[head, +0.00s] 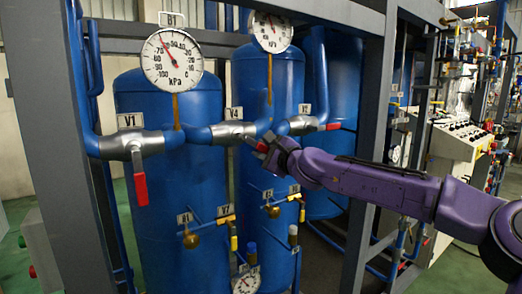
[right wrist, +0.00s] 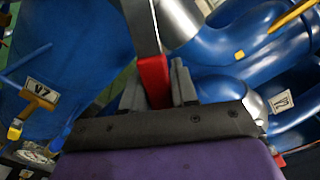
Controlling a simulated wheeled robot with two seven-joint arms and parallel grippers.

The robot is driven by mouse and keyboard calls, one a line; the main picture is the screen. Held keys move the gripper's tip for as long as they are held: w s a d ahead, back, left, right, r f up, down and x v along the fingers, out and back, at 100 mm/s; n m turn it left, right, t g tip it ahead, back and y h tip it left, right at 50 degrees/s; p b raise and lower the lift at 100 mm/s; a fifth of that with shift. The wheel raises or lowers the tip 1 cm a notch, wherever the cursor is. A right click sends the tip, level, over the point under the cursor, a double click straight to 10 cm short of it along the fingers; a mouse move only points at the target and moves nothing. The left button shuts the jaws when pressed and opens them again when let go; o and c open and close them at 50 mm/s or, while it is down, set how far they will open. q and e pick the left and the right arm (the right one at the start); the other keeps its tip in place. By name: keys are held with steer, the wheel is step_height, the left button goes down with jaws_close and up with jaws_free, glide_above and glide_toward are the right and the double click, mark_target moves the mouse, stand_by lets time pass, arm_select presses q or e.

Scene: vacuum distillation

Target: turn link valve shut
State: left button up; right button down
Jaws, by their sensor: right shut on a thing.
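The link valve, labelled V4 (head: 234,113), sits on the blue pipe between the two front tanks in the head view. Its silver body (head: 226,132) is in plain sight. Its lever points right and slightly down, with its red end at my right gripper (head: 265,143). In the right wrist view the grey lever (right wrist: 140,25) leads to a red grip (right wrist: 153,78), which stands between the two grey fingers of my right gripper (right wrist: 156,88). The fingers are shut on that red grip. My left gripper is not in view.
Valve V1 (head: 131,145) has its red lever hanging down. Valve V2 (head: 303,124), close right of my gripper, has its red lever pointing right. Gauge B1 (head: 172,60) is above. Grey frame posts (head: 374,110) stand near my right arm.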

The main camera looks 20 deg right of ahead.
steer(key=s+a+f+m+b, duration=0.1)
steer(key=a+f+m+b, duration=0.3)
steer(key=m+b, duration=0.5)
steer(key=shift+s+a+m, duration=0.3)
steer(key=shift+a+m, duration=0.9)
steer(key=shift+a, duration=0.15)
steer(key=c, duration=1)
jaws_free()
steer(key=shift+r, duration=0.1)
steer(key=shift+o, duration=0.2)
steer(key=b+v, duration=0.3)
steer(key=v, duration=0.7)
steer(key=shift+s+b, duration=0.3)
steer(key=shift+b, duration=0.05)
